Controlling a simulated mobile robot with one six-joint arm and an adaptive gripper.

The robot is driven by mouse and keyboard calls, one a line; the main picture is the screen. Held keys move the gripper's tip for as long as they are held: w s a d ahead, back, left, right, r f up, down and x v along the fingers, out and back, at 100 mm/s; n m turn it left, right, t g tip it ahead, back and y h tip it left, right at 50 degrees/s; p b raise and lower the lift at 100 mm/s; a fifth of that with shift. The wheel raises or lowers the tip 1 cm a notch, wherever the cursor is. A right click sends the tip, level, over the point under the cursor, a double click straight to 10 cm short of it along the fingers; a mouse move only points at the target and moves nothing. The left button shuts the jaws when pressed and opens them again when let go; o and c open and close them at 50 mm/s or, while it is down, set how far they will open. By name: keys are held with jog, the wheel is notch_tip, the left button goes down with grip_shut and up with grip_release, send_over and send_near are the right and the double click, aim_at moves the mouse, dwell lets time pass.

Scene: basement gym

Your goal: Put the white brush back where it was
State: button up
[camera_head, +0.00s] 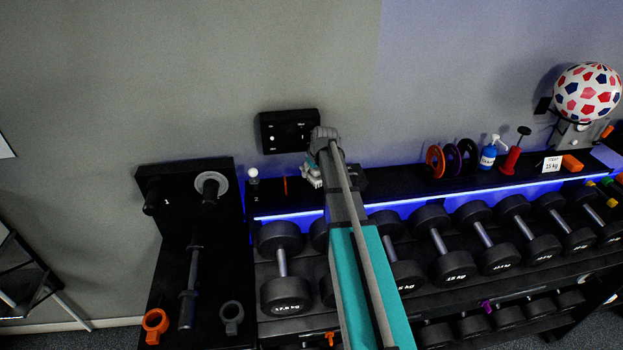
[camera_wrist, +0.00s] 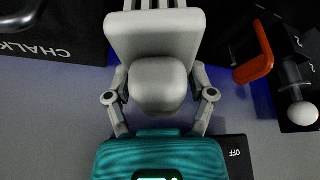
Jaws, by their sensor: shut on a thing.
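The white brush (camera_wrist: 153,36) fills the upper middle of the wrist view, a pale block with narrow ribs at its top edge. My gripper (camera_wrist: 160,84) has its fingers on both sides of it and is shut on it. In the head view my gripper (camera_head: 312,174) is partly hidden behind my arm, just above the left part of the dark shelf (camera_head: 400,192). I cannot tell the brush from the gripper's pale parts there. Whether the brush touches the shelf is not clear.
A dark chalk box (camera_wrist: 45,38) stands beside the brush. On the other side are an orange handle (camera_wrist: 256,55) and a white ball-ended peg (camera_wrist: 303,113). A black control box (camera_head: 289,131) is on the wall. Weight discs (camera_head: 435,161) stand farther right; dumbbells (camera_head: 281,265) lie below.

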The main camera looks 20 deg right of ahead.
jog(key=shift+f, duration=0.55)
jog(key=shift+f+b, duration=0.6)
jog(key=shift+b, duration=0.25)
jog(key=o, duration=0.9)
jog(key=shift+o, duration=0.2)
jog(key=shift+r, duration=0.15)
jog(key=shift+r+p, duration=0.85)
jog(key=shift+p, duration=0.1)
jog(key=p+v, duration=1)
jog(key=v, duration=0.1)
jog(key=shift+s, duration=0.25)
jog(key=shift+r, duration=0.1)
